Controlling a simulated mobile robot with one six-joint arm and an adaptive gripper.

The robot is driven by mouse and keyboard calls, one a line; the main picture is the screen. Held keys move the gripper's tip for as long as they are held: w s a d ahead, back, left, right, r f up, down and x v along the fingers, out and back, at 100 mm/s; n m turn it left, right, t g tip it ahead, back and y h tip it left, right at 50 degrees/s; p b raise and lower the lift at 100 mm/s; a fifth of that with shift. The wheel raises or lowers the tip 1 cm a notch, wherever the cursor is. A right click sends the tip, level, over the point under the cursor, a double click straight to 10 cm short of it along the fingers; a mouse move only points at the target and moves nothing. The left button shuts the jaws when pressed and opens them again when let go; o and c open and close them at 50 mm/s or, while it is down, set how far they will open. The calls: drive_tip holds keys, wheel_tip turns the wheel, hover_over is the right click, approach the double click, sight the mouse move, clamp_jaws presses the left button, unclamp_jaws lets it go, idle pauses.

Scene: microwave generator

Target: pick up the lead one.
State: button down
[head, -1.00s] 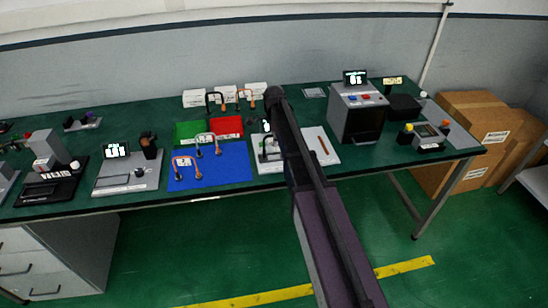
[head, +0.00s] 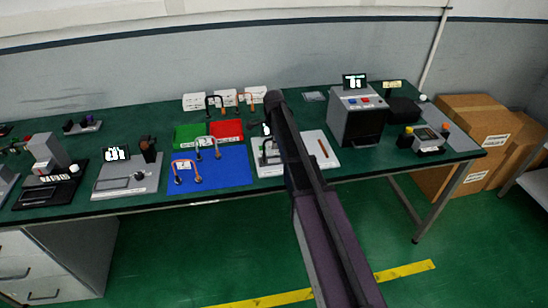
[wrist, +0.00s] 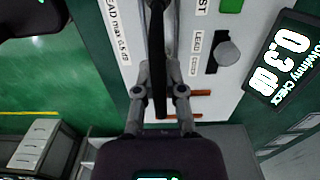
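Several U-shaped leads stand on the bench. A copper-coloured lead (head: 182,165) is on the blue mat (head: 235,177), with a grey lead (head: 213,143) behind it. Black and copper leads stand at the back, in front of the white boxes. In the wrist view my gripper (wrist: 158,45) is over a white panel (wrist: 118,65) with printed "LEAD" labels. A dark bar (wrist: 160,70) runs between its fingers, which are close to it. I cannot tell whether they touch it. In the head view my arm hides the gripper.
A grey box-shaped unit (head: 357,122) with a display stands right of my arm. Green (head: 189,136) and red (head: 226,129) mats lie behind the blue mat. A grey device (head: 128,173) stands at left. Cardboard boxes (head: 470,125) stand right of the bench.

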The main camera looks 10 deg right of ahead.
drive_tip(key=shift+r, duration=0.1)
idle(0.4)
wheel_tip(320, 180, up, 4)
drive_tip(key=p, duration=0.3)
drive_tip(key=shift+f+p, duration=0.25)
drive_tip(key=shift+p, duration=0.15)
drive_tip(key=s+d+r+p, duration=0.1)
drive_tip(key=s, duration=1.5)
drive_tip(key=shift+d, duration=0.2)
drive_tip(key=shift+w+r, duration=0.1)
drive_tip(key=shift+d, duration=0.1)
